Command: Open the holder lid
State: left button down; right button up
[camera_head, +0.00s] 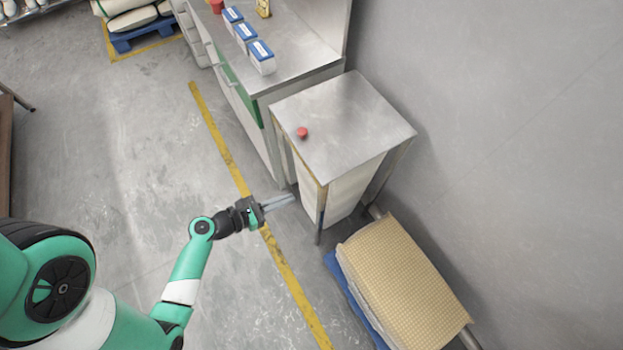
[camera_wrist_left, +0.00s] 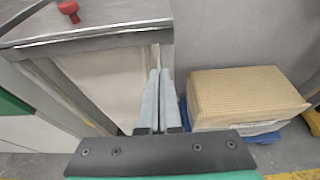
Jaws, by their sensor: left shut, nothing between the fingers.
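The holder (camera_head: 345,195) is a pale cabinet on metal legs with a flat steel lid (camera_head: 350,115) on top. The lid lies level and closed, with a red knob (camera_head: 302,132) near its left edge. In the left wrist view the lid (camera_wrist_left: 100,17) and red knob (camera_wrist_left: 68,9) show at the upper left. My left gripper (camera_head: 294,198) is shut and empty in front of the holder, below the lid's height. In the left wrist view its fingers (camera_wrist_left: 160,75) are together and overlap the holder's front right side. Whether they touch it I cannot tell. My right gripper is out of view.
A steel counter (camera_head: 290,45) with white, blue-lidded boxes (camera_head: 262,57) adjoins the holder. A tan stack (camera_head: 405,280) on a blue pallet lies to the right, by the grey wall. The floor on the left, around the yellow line (camera_head: 215,135), is clear.

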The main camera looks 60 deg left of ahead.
pick_arm(q)
jog(key=b+x, duration=0.3)
jog(key=x, duration=0.6)
jog(key=shift+w+r+p, duration=0.2)
jog(key=shift+r+p, duration=0.25)
jog(key=shift+r, duration=0.5)
jog(key=shift+w+r+p, duration=0.2)
jog(key=shift+r+p, duration=0.25)
jog(key=shift+r, duration=0.5)
